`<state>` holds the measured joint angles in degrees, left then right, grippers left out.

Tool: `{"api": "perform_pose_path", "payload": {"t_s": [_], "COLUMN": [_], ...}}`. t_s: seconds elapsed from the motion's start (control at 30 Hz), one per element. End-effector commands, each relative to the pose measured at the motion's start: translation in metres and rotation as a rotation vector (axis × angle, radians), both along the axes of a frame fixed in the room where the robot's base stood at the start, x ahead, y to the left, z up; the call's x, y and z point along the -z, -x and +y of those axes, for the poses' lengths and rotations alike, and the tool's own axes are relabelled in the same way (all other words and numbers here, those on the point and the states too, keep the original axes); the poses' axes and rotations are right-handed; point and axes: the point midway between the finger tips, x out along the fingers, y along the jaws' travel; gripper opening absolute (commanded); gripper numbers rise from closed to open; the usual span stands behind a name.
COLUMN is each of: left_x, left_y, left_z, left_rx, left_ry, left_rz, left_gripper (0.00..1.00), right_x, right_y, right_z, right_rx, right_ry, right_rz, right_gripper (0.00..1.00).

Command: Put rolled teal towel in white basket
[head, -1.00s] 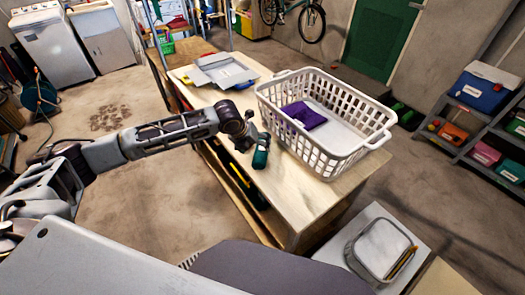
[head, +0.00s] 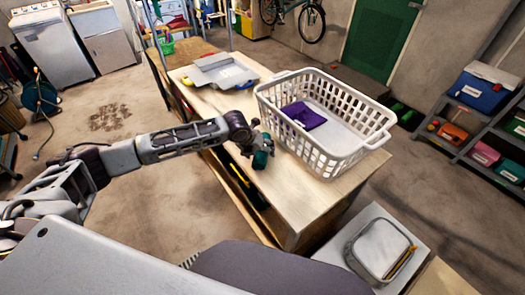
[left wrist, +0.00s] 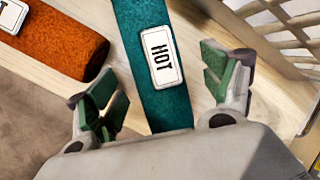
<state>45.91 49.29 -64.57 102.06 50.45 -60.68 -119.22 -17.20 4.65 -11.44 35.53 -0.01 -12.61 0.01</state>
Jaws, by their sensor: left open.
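The rolled teal towel (left wrist: 160,85) lies on the wooden bench top in the left wrist view, with a white label reading HOT. My left gripper (left wrist: 170,90) is open, with its green-padded fingers apart on either side of the towel's near end. In the head view, my left gripper (head: 257,149) is at the bench's left edge, with the teal towel (head: 261,160) partly hidden by it. The white basket (head: 325,120) stands on the bench just right of the gripper, with a purple item (head: 304,115) inside. My right gripper is out of view.
An orange rolled towel (left wrist: 55,40) lies left of the teal one in the left wrist view. A grey tray (head: 221,72) sits farther back on the bench (head: 290,200). The basket's lattice wall (left wrist: 285,25) is close on the right.

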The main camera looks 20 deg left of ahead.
Motion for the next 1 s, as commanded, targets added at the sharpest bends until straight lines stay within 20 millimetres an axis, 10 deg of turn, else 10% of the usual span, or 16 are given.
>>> {"api": "perform_pose_path", "payload": {"t_s": [0.67,1.0], "left_x": [0.012,0.0119], "left_y": [-0.0047,-0.0047], "left_z": [-0.0025,-0.0023], "left_rx": [0.0,0.0], "left_ry": [0.0,0.0], "left_rz": [0.001,0.001], "left_gripper": [0.82,0.39], "right_x": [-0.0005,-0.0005], "right_y": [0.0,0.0], "right_z": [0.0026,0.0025], "right_rx": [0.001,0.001], "right_ry": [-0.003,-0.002], "right_rz": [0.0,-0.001], "right_gripper": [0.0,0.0]}}
